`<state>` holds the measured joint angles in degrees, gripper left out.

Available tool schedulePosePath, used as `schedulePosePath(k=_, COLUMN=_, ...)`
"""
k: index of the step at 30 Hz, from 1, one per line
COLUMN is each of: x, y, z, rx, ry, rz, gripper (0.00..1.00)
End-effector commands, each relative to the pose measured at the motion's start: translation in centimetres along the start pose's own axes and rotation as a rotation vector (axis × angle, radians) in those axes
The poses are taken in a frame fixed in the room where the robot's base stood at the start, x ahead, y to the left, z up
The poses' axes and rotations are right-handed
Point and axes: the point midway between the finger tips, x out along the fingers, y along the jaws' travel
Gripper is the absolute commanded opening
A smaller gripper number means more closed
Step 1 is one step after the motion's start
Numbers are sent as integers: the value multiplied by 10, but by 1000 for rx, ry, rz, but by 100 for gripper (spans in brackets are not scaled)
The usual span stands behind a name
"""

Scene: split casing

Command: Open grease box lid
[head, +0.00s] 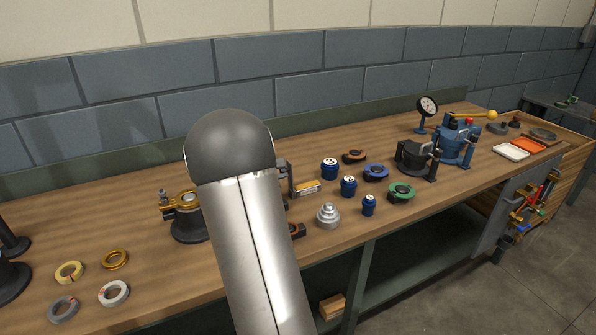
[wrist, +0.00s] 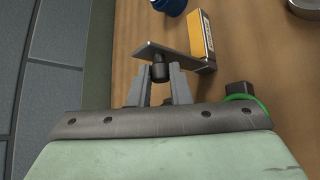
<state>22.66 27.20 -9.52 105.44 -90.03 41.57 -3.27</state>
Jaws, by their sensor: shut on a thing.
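The grease box (wrist: 201,38), yellow and white with a dark side, stands on the bench in the wrist view. It also shows in the head view (head: 308,187), just right of my arm. Its grey metal lid (wrist: 178,54) sticks out from one end of the box, at a steep angle to it. A black knob (wrist: 159,72) sits on the lid. My gripper (wrist: 159,80) is shut on this knob, with one finger on each side. In the head view my arm hides most of the gripper.
A black holder with a brass part (head: 187,222) stands to the left. Several rings (head: 114,293) lie at front left.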

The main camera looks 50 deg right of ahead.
Motion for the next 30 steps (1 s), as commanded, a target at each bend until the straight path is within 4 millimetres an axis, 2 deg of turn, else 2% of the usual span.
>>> schedulePosePath(k=10, x=-2, y=0, z=-3, rx=4, ry=15, rz=-6, gripper=0)
schedulePosePath(k=11, x=-2, y=0, z=-3, rx=4, ry=15, rz=-6, gripper=26)
schedulePosePath(k=12, x=-2, y=0, z=-3, rx=4, ry=15, rz=-6, gripper=37)
schedulePosePath(k=13, x=-2, y=0, z=-3, rx=4, ry=15, rz=-6, gripper=39)
schedulePosePath(k=23, x=-6, y=1, z=-3, rx=4, ry=15, rz=-3, gripper=39)
schedulePosePath(k=26, x=-16, y=2, z=-3, rx=4, ry=15, rz=-1, gripper=39)
schedulePosePath(k=30, x=-44, y=2, z=-3, rx=5, ry=17, rz=1, gripper=39)
